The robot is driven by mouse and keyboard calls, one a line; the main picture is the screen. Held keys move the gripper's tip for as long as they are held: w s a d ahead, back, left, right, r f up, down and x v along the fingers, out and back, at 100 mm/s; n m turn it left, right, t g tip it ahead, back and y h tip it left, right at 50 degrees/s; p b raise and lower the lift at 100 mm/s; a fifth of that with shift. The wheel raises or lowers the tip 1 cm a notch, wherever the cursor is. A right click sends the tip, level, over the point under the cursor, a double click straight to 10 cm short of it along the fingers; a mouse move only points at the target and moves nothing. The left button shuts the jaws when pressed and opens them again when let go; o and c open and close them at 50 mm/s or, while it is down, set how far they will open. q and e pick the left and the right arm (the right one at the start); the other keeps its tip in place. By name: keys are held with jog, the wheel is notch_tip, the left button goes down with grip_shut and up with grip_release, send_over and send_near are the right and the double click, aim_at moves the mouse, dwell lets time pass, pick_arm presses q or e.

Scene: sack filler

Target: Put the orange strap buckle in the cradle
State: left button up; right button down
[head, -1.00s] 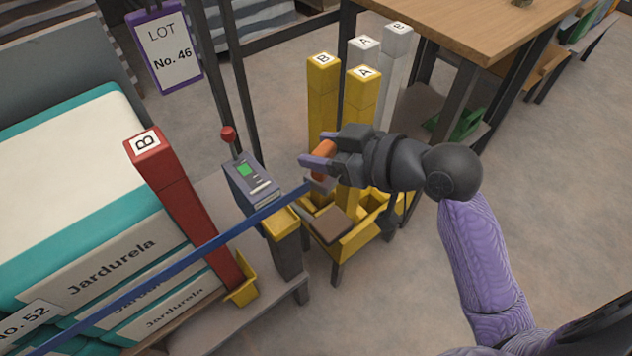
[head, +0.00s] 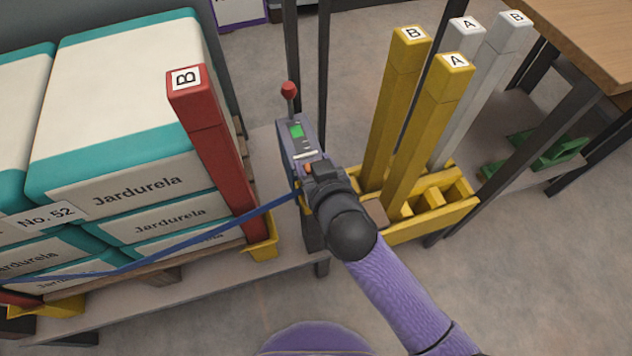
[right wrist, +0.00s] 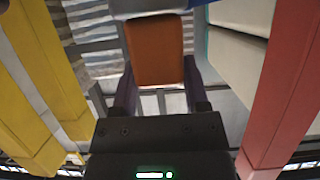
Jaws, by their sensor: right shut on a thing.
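My right gripper (head: 308,170) is shut on the orange strap buckle (right wrist: 155,50), which sits between its two purple fingers in the right wrist view. In the head view only a small orange bit of the buckle (head: 308,167) shows past the dark gripper. A blue strap (head: 190,240) runs from the lower left up to the gripper. The cradle cannot be made out for sure; the gripper covers the post's lower front. My left gripper is not in view.
A red corner post (head: 222,165) marked B stands left, against stacked Jardurela sacks (head: 120,110). A yellow rack (head: 440,215) holding tall yellow posts (head: 395,110) stands right of my gripper. A wooden table (head: 580,40) is at upper right. Floor at lower right is clear.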

notch_tip(320, 180, down, 4)
jog(key=shift+b, duration=1)
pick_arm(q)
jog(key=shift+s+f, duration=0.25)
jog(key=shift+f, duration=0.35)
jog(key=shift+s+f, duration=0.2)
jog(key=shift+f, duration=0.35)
pick_arm(e)
jog(key=shift+r, duration=0.2)
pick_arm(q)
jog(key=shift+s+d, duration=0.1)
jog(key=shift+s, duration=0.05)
pick_arm(e)
jog(key=shift+c, duration=0.4)
grip_release()
pick_arm(q)
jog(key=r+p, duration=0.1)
jog(key=p, duration=0.1)
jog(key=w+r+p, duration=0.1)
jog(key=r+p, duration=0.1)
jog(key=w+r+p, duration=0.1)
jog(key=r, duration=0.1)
jog(key=shift+p, duration=0.4)
pick_arm(e)
jog(key=v, duration=1.2)
